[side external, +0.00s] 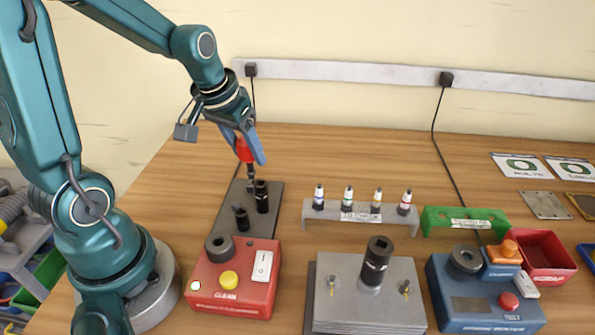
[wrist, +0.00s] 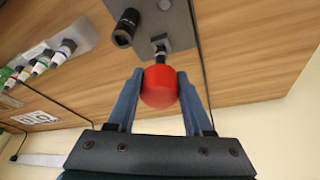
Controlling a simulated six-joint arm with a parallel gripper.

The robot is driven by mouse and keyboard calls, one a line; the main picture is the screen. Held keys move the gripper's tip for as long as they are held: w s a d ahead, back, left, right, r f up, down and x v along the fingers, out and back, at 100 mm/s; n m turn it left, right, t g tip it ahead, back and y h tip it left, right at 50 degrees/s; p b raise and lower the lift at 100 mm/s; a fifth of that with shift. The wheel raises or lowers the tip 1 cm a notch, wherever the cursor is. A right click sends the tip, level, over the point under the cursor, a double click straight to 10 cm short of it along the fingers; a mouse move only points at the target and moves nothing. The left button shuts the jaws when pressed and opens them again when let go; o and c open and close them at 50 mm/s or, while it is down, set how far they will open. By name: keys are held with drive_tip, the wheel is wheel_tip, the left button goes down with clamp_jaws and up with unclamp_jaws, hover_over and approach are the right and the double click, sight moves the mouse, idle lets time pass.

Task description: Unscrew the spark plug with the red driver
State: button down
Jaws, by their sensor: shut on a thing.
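My gripper (side external: 250,148) is shut on the round red handle of the red driver (side external: 243,153). In the wrist view the red handle (wrist: 159,87) sits between the two blue fingers. The driver points down over a dark plate (side external: 270,229), its shaft end close to black socket pieces on it. I cannot tell whether its end still rests in the plate. Several small white-and-black pieces with coloured bands, possibly spark plugs (side external: 348,198), stand upright in a grey rack (side external: 350,217). A grey block (side external: 385,315) holds a black upright cylinder (side external: 376,262); any plug inside is hidden.
Black sockets (side external: 262,197) stand beside the driver. A red CLEAN box (side external: 235,295) is in front of the plate. Right of the grey block are a blue TEST box (side external: 455,298), a green rack (side external: 437,220) and a red bin (side external: 541,245). Bare wood lies behind the racks.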

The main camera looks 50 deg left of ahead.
drive_tip(key=w+d+r+m, duration=0.2)
drive_tip(key=w+d+r, duration=0.3)
drive_tip(key=d+r, duration=0.7)
drive_tip(key=s+d+r+m+h, duration=0.1)
drive_tip(key=s+d+r+m, duration=0.15)
drive_tip(key=d, duration=0.65)
drive_tip(key=s+d+r+m+h, duration=0.1)
drive_tip(key=s+d+m, duration=0.15)
drive_tip(key=d, duration=0.65)
drive_tip(key=shift+h, duration=0.3)
drive_tip(key=shift+s+a+f, duration=0.1)
drive_tip(key=shift+a+f, duration=0.05)
drive_tip(key=shift+f, duration=1.2)
drive_tip(key=shift+s+a+f, duration=0.1)
drive_tip(key=shift+a+f, duration=0.05)
drive_tip(key=shift+f, duration=1.15)
drive_tip(key=shift+f, duration=0.5)
drive_tip(key=shift+f, duration=0.55)
